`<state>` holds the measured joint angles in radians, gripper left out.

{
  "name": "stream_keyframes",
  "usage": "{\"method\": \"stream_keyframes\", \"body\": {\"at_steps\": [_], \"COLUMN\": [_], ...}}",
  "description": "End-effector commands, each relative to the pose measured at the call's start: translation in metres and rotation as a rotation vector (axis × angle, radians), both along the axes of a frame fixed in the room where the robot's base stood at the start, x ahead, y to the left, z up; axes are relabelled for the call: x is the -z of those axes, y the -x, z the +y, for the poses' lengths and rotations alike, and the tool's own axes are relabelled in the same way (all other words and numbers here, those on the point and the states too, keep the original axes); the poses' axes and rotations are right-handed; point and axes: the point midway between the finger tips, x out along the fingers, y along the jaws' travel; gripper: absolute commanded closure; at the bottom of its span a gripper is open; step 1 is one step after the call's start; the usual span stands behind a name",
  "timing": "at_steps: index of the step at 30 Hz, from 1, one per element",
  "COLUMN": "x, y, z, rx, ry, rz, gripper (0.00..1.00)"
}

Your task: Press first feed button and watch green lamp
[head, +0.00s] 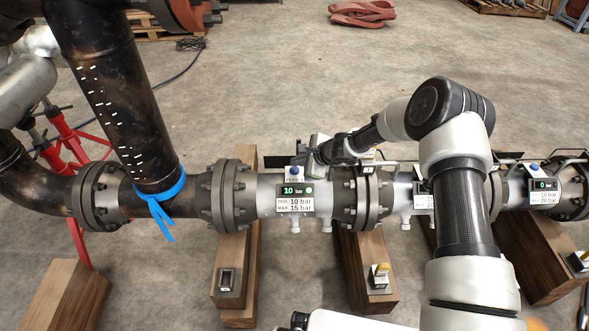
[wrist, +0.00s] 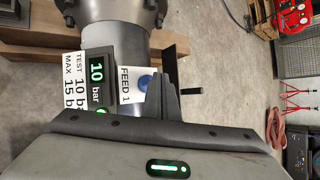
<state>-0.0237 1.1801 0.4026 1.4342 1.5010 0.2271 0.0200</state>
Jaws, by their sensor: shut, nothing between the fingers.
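The first feed panel (head: 295,203) sits on the grey pipe section left of centre in the head view. Its display (wrist: 97,72) reads 10 bar, above lines for test 10 bar and max 15 bar. The blue feed button (wrist: 145,83) is beside the FEED 1 label (wrist: 125,84); it also shows in the head view (head: 295,170). The green lamp (head: 309,189) is lit; in the wrist view my gripper partly hides it. My gripper (wrist: 164,78) is shut and empty, its fingertips right at the button's edge; I cannot tell whether they touch it.
A third panel (head: 543,190) at right reads 0 bar, with its own blue button (head: 533,169). My arm partly covers a middle panel (head: 423,201). Bolted flanges (head: 233,195) flank the first section. Wooden blocks (head: 236,260) support the pipe.

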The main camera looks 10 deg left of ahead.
Motion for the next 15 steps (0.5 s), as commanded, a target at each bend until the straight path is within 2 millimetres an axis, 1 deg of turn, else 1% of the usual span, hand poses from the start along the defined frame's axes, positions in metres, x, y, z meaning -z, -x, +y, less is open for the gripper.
{"method": "stream_keyframes", "body": {"at_steps": [5,15], "x": [-0.008,-0.042], "y": [0.0,-0.001], "z": [0.0,0.0], "rx": [0.001,0.001], "ry": [0.0,0.0], "rz": [-0.001,-0.001], "gripper": [1.0,1.0]}}
